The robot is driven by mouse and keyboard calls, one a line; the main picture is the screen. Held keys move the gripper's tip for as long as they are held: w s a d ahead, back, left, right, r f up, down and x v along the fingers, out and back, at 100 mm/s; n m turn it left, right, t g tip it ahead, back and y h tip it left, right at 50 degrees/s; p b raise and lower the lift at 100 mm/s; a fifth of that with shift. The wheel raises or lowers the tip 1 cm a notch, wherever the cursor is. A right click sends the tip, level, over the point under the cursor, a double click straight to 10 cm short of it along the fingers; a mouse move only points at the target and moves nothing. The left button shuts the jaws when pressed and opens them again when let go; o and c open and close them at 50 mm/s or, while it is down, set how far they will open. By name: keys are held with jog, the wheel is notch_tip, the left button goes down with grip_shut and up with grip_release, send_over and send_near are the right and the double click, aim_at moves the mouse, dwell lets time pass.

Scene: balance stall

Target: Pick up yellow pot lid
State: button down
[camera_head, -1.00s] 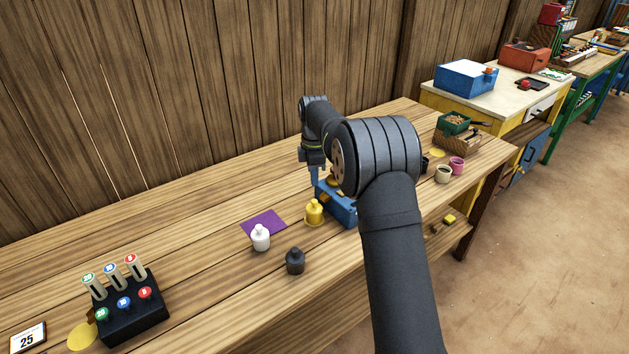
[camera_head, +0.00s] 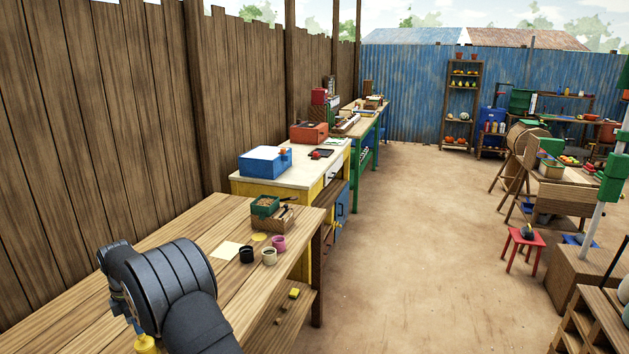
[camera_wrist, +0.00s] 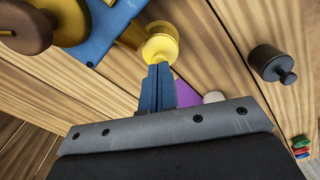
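A yellow knobbed pot-like piece (camera_wrist: 160,42) stands just beyond my fingertips in the wrist view. It also shows partly at the bottom edge of the head view (camera_head: 146,344). I cannot tell whether its top is a separate lid. My gripper (camera_wrist: 158,68) points at it with its blue fingers close together and nothing visible between them. I cannot tell if the tips touch it. In the head view my arm hides most of the gripper.
A blue frame (camera_wrist: 105,30) and brown round piece (camera_wrist: 25,25) are close at upper left. A dark knobbed piece (camera_wrist: 272,63) stands right, with a purple sheet (camera_wrist: 187,94) and white piece (camera_wrist: 213,97) nearer.

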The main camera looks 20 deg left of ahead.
jog(key=shift+f, duration=0.3)
jog(key=c, duration=0.7)
grip_release()
jog(key=shift+o, duration=0.2)
